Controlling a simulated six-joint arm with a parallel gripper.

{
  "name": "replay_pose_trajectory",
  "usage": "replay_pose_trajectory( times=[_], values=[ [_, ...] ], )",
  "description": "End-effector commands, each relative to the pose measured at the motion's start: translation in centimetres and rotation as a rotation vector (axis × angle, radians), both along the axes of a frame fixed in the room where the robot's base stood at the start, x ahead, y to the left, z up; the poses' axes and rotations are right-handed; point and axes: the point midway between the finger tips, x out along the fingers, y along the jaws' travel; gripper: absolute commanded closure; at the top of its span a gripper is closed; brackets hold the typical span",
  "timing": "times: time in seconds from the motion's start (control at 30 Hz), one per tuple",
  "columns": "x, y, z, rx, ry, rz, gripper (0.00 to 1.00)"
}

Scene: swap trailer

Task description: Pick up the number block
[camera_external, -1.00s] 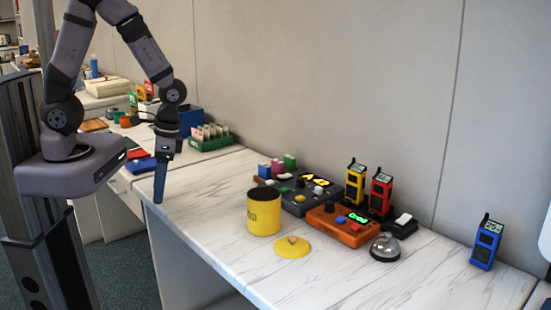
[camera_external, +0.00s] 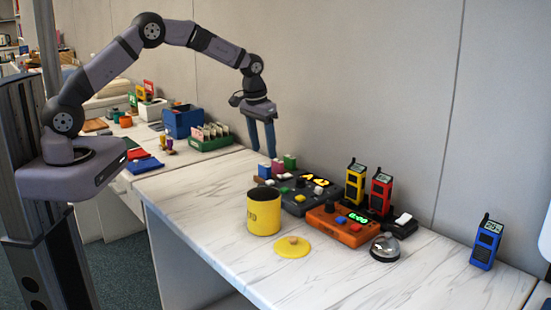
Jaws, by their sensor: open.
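My gripper (camera_external: 263,154) hangs with its two blue fingers pointing down and a gap between them, empty. In the picture it is just above a small group of coloured blocks: a blue block (camera_external: 264,171), a pinkish-red block (camera_external: 278,167) and a green block (camera_external: 290,162), each with a pale top. They stand by the back left corner of a dark control box (camera_external: 302,192). No number is readable on any block, so I cannot tell which is the number block.
A yellow canister (camera_external: 263,214) and its yellow lid (camera_external: 292,247) are in front. An orange device (camera_external: 340,226), a silver bell (camera_external: 385,247), a yellow radio (camera_external: 355,184), a red radio (camera_external: 381,192) and a blue radio (camera_external: 486,245) are to the right. The table's (camera_external: 190,205) left part is clear.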

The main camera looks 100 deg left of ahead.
Motion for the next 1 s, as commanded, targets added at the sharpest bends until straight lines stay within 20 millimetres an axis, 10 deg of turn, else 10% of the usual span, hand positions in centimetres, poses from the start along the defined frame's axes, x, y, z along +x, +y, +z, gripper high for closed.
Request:
replay_pose_trajectory(
  times=[1.0],
  values=[
    [0.1, 0.7, -6.2, -0.007, 0.005, 0.023, 0.43]
  ],
)
